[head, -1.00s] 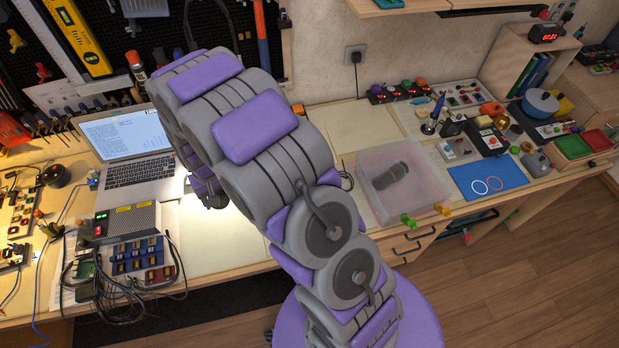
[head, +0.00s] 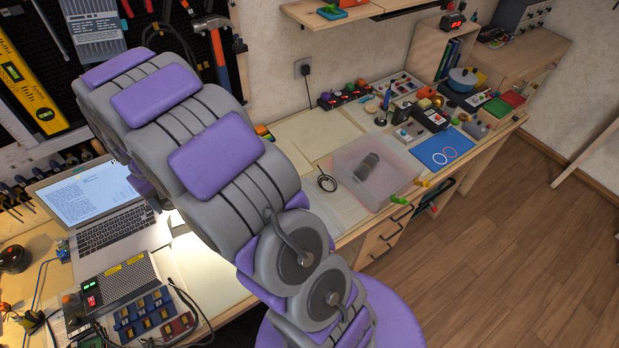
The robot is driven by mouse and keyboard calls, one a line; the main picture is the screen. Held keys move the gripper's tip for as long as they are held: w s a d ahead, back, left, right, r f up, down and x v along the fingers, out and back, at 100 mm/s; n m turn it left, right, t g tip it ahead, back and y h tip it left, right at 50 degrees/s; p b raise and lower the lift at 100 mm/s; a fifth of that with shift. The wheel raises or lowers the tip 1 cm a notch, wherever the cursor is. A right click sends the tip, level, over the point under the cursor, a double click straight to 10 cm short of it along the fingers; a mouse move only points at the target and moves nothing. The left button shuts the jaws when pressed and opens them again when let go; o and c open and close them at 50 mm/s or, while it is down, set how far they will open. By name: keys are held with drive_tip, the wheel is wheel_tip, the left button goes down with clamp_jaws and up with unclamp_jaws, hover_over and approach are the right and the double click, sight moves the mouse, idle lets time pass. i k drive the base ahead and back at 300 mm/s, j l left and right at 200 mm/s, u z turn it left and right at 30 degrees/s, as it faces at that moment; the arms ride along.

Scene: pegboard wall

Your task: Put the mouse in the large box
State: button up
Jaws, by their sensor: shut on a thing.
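A large translucent box (head: 393,192) stands on the workbench, right of my arm. A dark cylindrical object (head: 367,168) lies inside it. I see no mouse in this view. My arm fills the middle left and bends over the bench beside the laptop. My gripper is hidden behind the arm's links, so its fingers and anything in them do not show.
A laptop (head: 100,208) stands open left of my arm, with electronics and cables in front. A blue mat (head: 444,147), tools and small devices crowd the bench right of the box. A black cable loop (head: 327,181) lies left of the box.

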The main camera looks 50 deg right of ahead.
sight(381, 191)
drive_tip(key=z, duration=2.4)
